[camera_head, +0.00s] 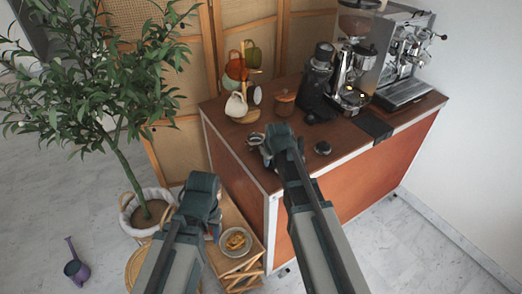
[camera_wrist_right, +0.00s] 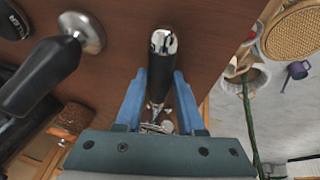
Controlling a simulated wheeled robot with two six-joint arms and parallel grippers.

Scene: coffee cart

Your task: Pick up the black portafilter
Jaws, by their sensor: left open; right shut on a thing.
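The black portafilter (camera_wrist_right: 158,92) lies between the blue fingers of my right gripper (camera_wrist_right: 161,95) in the right wrist view. Its black handle ends in a shiny chrome cap toward the top of that view. I cannot tell whether the portafilter touches the cart top. My left gripper (camera_head: 200,190) is open and empty, left of the cart.
A wooden-lidded jar (camera_head: 285,102), cup rack (camera_head: 251,90), grinder and espresso machine (camera_head: 402,50) stand behind.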

